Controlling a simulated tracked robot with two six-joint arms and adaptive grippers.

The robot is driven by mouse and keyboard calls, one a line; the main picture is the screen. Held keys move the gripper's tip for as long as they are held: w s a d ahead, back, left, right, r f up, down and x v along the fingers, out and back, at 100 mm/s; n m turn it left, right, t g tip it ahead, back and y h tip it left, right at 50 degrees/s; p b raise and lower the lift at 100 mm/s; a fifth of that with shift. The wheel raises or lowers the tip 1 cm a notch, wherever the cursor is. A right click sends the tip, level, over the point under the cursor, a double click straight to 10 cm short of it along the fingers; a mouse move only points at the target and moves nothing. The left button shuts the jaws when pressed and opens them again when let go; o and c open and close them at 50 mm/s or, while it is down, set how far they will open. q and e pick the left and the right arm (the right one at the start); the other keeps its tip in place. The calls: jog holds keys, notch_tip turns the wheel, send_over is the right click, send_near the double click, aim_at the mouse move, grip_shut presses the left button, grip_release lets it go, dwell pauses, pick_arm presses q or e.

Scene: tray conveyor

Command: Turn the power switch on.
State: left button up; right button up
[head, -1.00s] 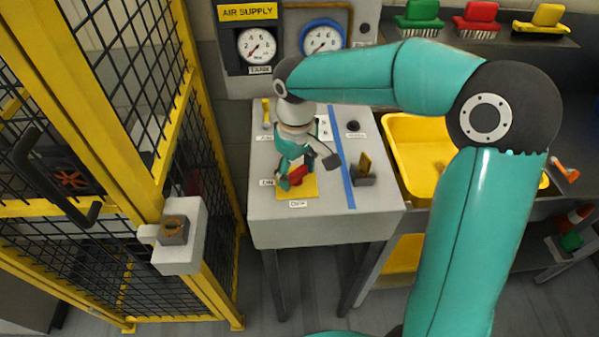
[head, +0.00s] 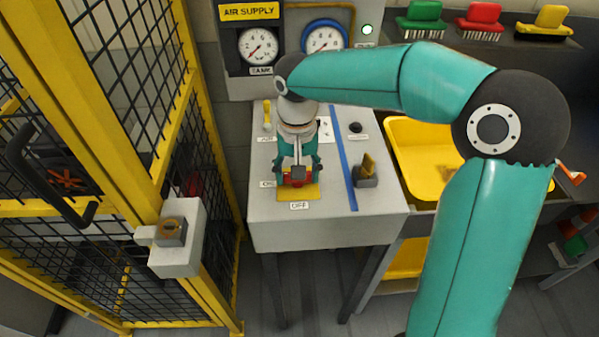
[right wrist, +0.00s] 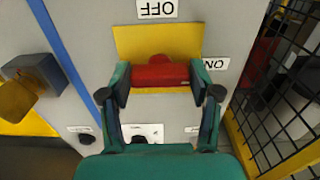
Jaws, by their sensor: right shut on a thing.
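The power switch is a red handle (head: 296,180) on a yellow plate (head: 312,192) on the grey console. It also shows in the right wrist view (right wrist: 160,76), lying sideways, in line with the ON label (right wrist: 215,64). The OFF label (head: 300,205) is at the plate's front edge. My right gripper (head: 297,176) reaches down from above and is shut on the red handle, one finger at each end in the right wrist view (right wrist: 160,84). A lamp (head: 367,29) on the back panel glows whitish green. My left gripper is not in view.
A yellow key-like piece in a dark block (head: 366,172) stands right of the blue stripe (head: 343,160). A small yellow lever (head: 267,116) and a black knob (head: 355,127) are farther back. A yellow cage (head: 190,110) with a latch box (head: 178,238) stands left.

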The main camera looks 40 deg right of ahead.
jog(key=shift+d, duration=0.1)
dwell(0.3)
jog(key=o, duration=1.1)
jog(key=shift+o, duration=0.2)
notch_tip(320, 180, up, 12)
